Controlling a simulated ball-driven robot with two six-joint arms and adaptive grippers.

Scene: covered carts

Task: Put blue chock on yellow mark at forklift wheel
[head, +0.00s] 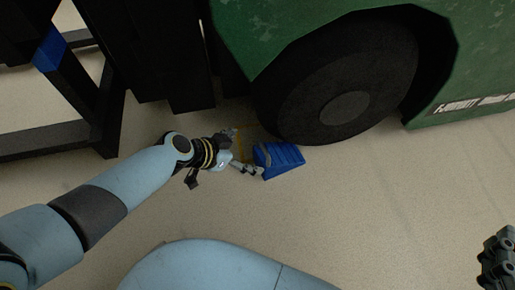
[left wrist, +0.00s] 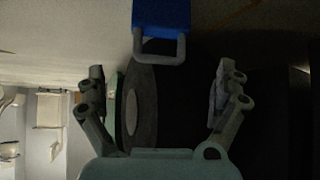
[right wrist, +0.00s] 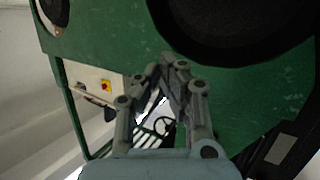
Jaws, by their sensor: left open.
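The blue chock (head: 283,158) is on the floor by the lower front of the forklift wheel (head: 335,85); I cannot tell if they touch. The yellow mark (head: 243,142) shows only in part, left of the chock and behind my left gripper (head: 240,153). That gripper is open beside the chock's handle end. In the left wrist view the chock (left wrist: 162,14) is at the top, its grey handle (left wrist: 160,60) centred ahead of the spread fingers (left wrist: 158,88), not gripped. My right gripper (head: 497,258) is at the right edge; its fingertips (right wrist: 163,66) meet with nothing between them.
The green forklift body (head: 265,35) overhangs the wheel. Its dark mast and forks (head: 175,60) stand left, close behind my left arm. A black frame with a blue patch (head: 48,50) is at upper left.

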